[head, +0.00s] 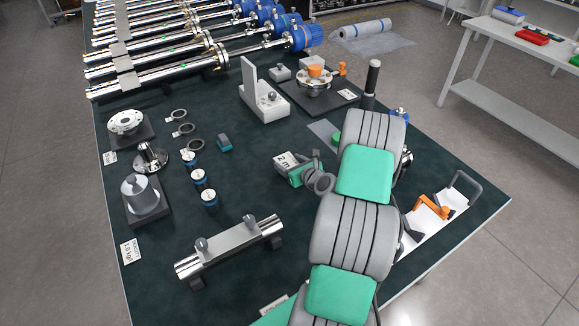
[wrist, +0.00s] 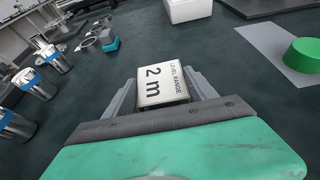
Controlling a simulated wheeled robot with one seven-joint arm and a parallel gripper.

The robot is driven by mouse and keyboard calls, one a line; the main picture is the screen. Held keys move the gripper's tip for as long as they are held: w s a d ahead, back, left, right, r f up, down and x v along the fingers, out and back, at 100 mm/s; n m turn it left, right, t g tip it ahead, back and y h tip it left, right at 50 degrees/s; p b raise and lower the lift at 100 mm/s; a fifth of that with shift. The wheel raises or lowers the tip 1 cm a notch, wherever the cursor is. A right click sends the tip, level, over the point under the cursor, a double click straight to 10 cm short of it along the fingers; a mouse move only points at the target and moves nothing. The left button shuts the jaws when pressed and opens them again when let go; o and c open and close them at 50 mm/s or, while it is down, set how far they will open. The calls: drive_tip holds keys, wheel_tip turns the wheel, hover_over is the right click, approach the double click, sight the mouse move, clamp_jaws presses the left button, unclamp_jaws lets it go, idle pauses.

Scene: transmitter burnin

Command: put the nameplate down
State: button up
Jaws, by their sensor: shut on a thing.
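The nameplate (wrist: 161,84) is a small white plate reading "LEVEL RANGE 2 m". My gripper (wrist: 164,92) is shut on it, with one grey finger at each side and the printed face towards the wrist camera. In the head view the nameplate (head: 284,160) shows at the end of my gripper (head: 293,163), over the middle of the dark green table (head: 245,190). I cannot tell how far it is above the table top. Part of the nameplate's lower edge is hidden by the gripper body in the wrist view.
A grey sheet (wrist: 272,44) with a green round piece (wrist: 304,53) lies right. A white stand (head: 265,108) is behind; a steel bar fixture (head: 232,250) is in front. Bare table surrounds the gripper's left side.

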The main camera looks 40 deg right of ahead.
drive_tip(key=shift+f, duration=1)
drive_tip(key=o, duration=1.5)
drive_tip(key=shift+s, duration=0.1)
